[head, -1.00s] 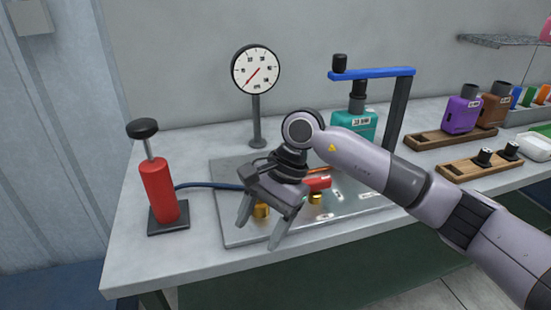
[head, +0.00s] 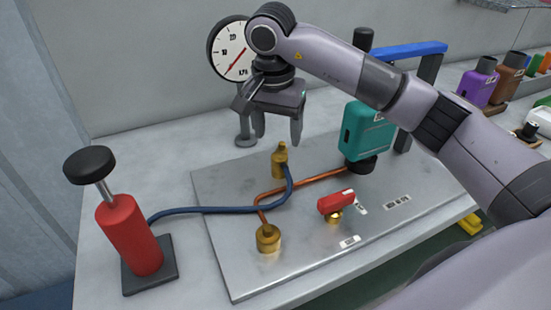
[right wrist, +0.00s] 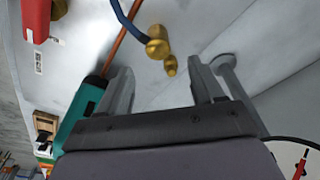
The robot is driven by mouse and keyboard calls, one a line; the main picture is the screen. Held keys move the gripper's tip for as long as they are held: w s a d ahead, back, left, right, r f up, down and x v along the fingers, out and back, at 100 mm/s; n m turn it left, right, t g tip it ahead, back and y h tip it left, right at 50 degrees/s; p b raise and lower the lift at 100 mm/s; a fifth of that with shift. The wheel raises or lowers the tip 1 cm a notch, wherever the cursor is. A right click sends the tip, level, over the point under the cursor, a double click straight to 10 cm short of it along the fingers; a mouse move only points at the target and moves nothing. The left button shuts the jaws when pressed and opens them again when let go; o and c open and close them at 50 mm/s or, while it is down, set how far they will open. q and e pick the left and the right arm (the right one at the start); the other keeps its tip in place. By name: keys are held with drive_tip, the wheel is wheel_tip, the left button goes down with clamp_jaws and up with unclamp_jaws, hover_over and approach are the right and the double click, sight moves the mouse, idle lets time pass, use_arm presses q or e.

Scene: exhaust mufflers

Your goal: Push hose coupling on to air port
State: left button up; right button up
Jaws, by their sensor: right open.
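The blue hose (head: 215,210) runs from the red pump across the plate to an upright brass coupling (head: 280,164) near the plate's back. The coupling also shows in the right wrist view (right wrist: 157,48), beyond the fingertips. What lies under it is hard to tell. A round brass port (head: 268,238) stands apart at the plate's front left, with copper pipe beside it. My right gripper (head: 277,138) is open and empty, fingers pointing down, above and behind the coupling. Its fingers also show in the right wrist view (right wrist: 163,74). My left gripper is not in view.
The red hand pump (head: 128,232) stands left of the metal plate (head: 225,270). A gauge (head: 229,48) stands behind the gripper.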

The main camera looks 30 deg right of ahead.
sight(279, 155)
drive_tip(key=shift+d+f, duration=0.1)
drive_tip(key=shift+f, duration=0.85)
drive_tip(key=shift+w+d+f+p, duration=0.1)
drive_tip(key=shift+d+f+p, duration=0.1)
drive_tip(key=shift+f, duration=1.15)
drive_tip(key=shift+w+d+f+p, duration=0.1)
drive_tip(key=shift+f+p, duration=0.1)
drive_tip(key=shift+f, duration=1.1)
drive_tip(key=shift+a, duration=0.1)
drive_tip(key=c, duration=1.1)
